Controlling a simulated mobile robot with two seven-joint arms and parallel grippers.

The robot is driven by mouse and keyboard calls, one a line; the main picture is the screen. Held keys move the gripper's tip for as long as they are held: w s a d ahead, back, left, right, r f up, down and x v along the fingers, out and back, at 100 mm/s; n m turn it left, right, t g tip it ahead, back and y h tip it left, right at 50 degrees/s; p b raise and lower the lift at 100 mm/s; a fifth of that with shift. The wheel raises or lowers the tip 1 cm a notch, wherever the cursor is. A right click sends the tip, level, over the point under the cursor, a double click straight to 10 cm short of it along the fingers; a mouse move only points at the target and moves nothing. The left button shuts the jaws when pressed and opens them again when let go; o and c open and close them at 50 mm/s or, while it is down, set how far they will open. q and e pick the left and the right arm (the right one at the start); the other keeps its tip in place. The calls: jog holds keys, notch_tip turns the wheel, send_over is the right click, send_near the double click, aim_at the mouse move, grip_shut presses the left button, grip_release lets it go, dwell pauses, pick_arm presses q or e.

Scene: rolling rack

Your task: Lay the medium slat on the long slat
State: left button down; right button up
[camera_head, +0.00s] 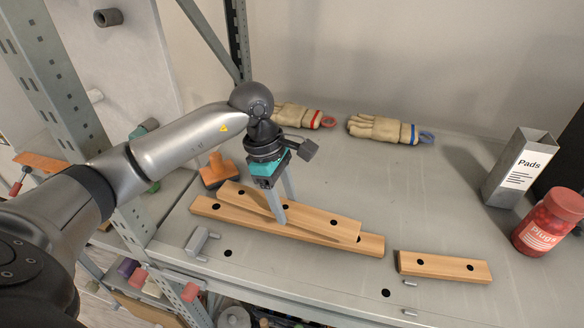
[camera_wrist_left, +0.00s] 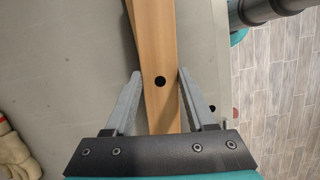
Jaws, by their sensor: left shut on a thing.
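The medium slat (camera_head: 318,222) is wooden with dark holes. My left gripper (camera_head: 278,208) is shut on it near its middle, from above. In the left wrist view the slat (camera_wrist_left: 160,55) runs between the two fingers (camera_wrist_left: 160,85), with a hole in the middle. The long slat (camera_head: 368,246) lies on the grey shelf under the medium slat, partly hidden by it. The medium slat lies over it at a slight angle, its left end further back. Whether the two touch is not clear. My right gripper is not in view.
A short slat (camera_head: 443,266) lies to the right, near small metal pins (camera_head: 410,283). A grey metal block (camera_head: 197,241) lies at the front left and an orange-handled tool (camera_head: 216,171) behind. The shelf's middle right is clear.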

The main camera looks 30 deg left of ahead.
pick_arm(q)
jog(key=shift+w+a+r+n, duration=0.15)
jog(key=shift+w+a+n, duration=0.1)
jog(key=shift+a+n, duration=0.2)
jog(key=shift+w+a, duration=0.1)
jog(key=shift+a, duration=0.05)
jog(key=shift+n, duration=0.25)
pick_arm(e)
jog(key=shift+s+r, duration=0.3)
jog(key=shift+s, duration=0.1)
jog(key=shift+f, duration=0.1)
pick_arm(q)
jog(key=shift+f+b, duration=1.95)
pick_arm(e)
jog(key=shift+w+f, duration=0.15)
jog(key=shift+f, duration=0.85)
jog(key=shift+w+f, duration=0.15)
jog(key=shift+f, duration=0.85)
pick_arm(q)
jog(key=shift+f+b, duration=0.6)
jog(key=shift+b, duration=0.05)
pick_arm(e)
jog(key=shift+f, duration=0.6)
pick_arm(q)
jog(key=shift+c, duration=0.7)
grip_release()
